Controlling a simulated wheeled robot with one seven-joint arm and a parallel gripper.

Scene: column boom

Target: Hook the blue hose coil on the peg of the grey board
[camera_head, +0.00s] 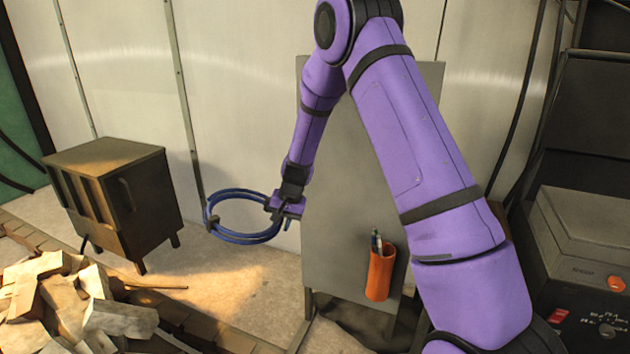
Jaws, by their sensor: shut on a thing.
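The blue hose coil (245,238) is a ring of several loops with a dark band on its left side. My gripper (280,208) is shut on the coil's right side and holds it off the floor, lying nearly flat. The grey board (345,235) stands upright behind my arm, just right of my gripper. My arm covers much of the board's upper and right part. I cannot make out the peg; it may be hidden behind my arm.
An orange holder (380,272) with pens or tools hangs low on the board. A dark cabinet (115,195) stands at the left, with a pile of split wood (65,305) in front. A grey machine (590,260) stands at the right. Floor below the coil is clear.

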